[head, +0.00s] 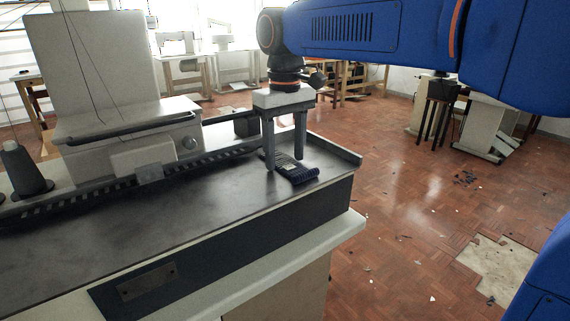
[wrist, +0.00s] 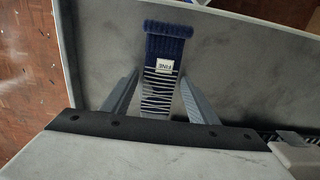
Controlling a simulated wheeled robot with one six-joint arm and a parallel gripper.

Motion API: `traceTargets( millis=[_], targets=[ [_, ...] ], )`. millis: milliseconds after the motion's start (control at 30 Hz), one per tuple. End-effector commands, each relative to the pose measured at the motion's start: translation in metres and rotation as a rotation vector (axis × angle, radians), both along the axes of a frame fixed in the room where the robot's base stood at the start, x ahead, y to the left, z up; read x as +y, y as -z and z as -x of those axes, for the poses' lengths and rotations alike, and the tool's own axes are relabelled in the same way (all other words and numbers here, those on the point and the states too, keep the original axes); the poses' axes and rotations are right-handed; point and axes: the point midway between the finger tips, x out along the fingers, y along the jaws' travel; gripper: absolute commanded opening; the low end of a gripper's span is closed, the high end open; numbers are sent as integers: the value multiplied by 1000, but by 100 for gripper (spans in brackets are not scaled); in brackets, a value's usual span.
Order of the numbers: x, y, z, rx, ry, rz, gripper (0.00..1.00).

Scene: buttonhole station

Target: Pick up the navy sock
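The navy sock (head: 297,171) lies flat on the dark work surface near its right end. In the wrist view the sock (wrist: 165,45) has a rolled navy ribbed cuff, a small white label and a navy-and-white striped part. My gripper (head: 285,161) points down over it, fingers apart. In the wrist view my gripper (wrist: 160,78) has one finger on each side of the striped part. Whether the fingertips touch the sock cannot be told. The sock's near end is hidden by the gripper body in the wrist view.
The sock rests on the station's dark bed (head: 190,215), which has a raised lip at its right end. A pale machine (head: 130,130) stands at the back left, beside a dark thread cone (head: 22,170). A dark block (head: 246,125) sits behind the gripper. The front bed is clear.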

Motion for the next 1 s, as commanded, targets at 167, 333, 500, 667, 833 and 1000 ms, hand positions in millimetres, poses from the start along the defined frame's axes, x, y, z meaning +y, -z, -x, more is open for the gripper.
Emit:
traceTargets(
  millis=[167, 333, 500, 667, 833, 1000],
  targets=[
    [0, 0, 0, 0, 0, 0, 33],
    [0, -3, 0, -1, 0, -1, 33],
    [0, -24, -1, -2, 0, -1, 33],
    [0, -54, -1, -2, 0, -1, 33],
    [0, -81, -1, -2, 0, -1, 33],
    [0, -97, 0, -1, 0, -1, 33]
  ],
)
